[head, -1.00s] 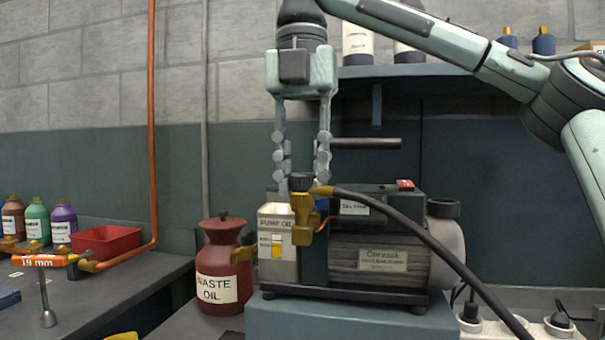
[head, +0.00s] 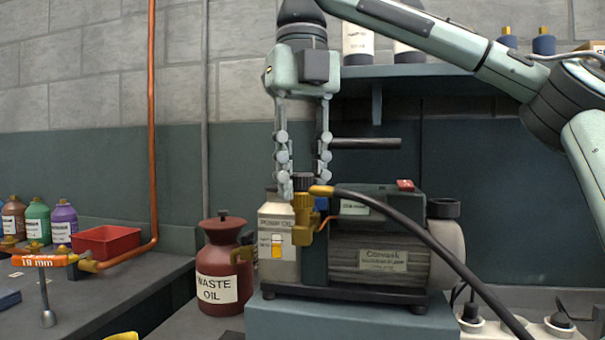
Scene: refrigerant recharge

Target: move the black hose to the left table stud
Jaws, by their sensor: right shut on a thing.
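The black hose (head: 430,238) arcs from a brass fitting in front of the pump down to the bottom edge, right of centre. My right gripper (head: 303,180) points down, its fingers around the dark cap on the brass fitting (head: 305,212) at the hose's end. It is shut on that end; the exact contact is hard to see. The fitting overlaps the pump (head: 380,255) in the picture; I cannot tell if they touch. A slim metal post with a rounded foot (head: 47,318) is at far left; I cannot tell whether it is the left table stud. My left gripper is not in view.
A red waste oil can (head: 218,262) stands left of the pump. On the left bench are a red tray (head: 107,240), several bottles (head: 38,222) and an orange "19 mm" tool (head: 38,261). An orange pipe (head: 151,120) runs up the wall. A shelf (head: 440,70) is above the pump.

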